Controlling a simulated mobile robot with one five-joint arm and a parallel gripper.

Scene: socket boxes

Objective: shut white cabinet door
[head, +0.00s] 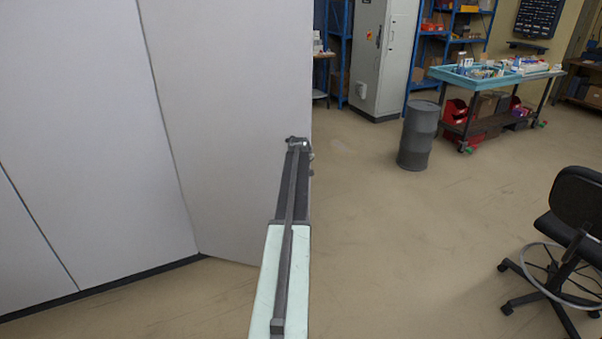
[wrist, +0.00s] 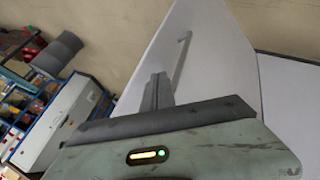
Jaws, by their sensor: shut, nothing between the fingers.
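The white cabinet (head: 90,130) fills the left of the head view. Its white door (head: 225,110) stands open, angled out from the cabinet front, with its free edge near the picture's middle. My gripper (head: 298,142) is at the far end of my outstretched arm, by that free edge. In the wrist view my gripper (wrist: 158,90) is shut and empty, in front of the white door panel (wrist: 222,75). A grey bar handle (wrist: 182,52) on the panel shows just beyond the fingers. I cannot tell whether the fingers touch the door.
A grey drum (head: 418,135) and a blue-topped workbench (head: 440,75) stand at the back right. A black office chair (head: 575,220) is at the right edge. A grey electrical cabinet (head: 380,60) stands behind. The floor between is clear.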

